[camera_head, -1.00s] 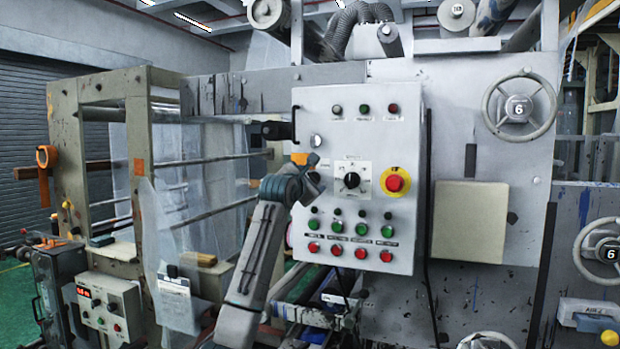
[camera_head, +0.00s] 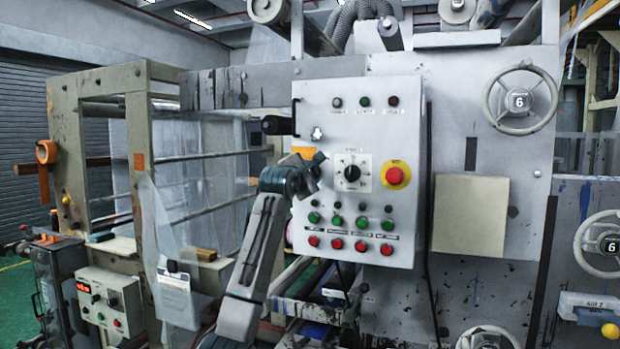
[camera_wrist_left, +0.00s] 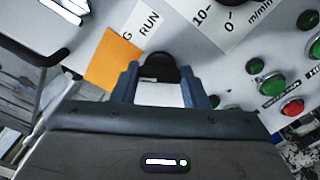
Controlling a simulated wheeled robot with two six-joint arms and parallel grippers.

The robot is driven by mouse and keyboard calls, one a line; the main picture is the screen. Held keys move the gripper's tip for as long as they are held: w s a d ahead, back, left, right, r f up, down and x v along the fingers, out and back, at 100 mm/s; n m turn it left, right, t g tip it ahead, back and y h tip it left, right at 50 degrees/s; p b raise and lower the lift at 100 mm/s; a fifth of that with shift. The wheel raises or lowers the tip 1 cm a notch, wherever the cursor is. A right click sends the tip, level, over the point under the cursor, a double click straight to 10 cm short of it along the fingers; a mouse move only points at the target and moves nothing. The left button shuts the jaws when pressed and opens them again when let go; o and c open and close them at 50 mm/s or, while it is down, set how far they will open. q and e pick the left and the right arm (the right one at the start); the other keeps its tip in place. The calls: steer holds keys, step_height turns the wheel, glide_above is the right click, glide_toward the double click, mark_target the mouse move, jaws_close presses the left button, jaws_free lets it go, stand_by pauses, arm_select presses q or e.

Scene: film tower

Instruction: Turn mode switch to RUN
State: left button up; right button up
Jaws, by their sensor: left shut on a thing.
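My left gripper (camera_head: 318,168) is at the left part of the grey control panel (camera_head: 410,110). In the left wrist view its two blue-grey fingers (camera_wrist_left: 165,88) are shut on the black mode switch knob (camera_wrist_left: 160,68), one finger on each side. A white label (camera_wrist_left: 145,28) beyond the knob reads RUN, with a G to its left. In the head view the gripper hides the knob. The way the knob points cannot be told. My right gripper is not in view.
Right of the gripper are a black dial (camera_head: 352,173) and a red emergency button (camera_head: 395,176) on yellow. Green buttons (camera_head: 337,220) and red buttons (camera_head: 336,244) sit in rows below. A black handle (camera_head: 294,118) stands at the panel's left edge.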

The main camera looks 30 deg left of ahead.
arm_select(q)
steer(key=shift+f+m+b, duration=0.15)
steer(key=shift+m+b, duration=1.1)
steer(key=shift+m, duration=6.35)
steer(key=o, duration=1)
steer(key=b+v, duration=0.6)
steer(key=v, duration=0.4)
steer(key=shift+s, duration=0.35)
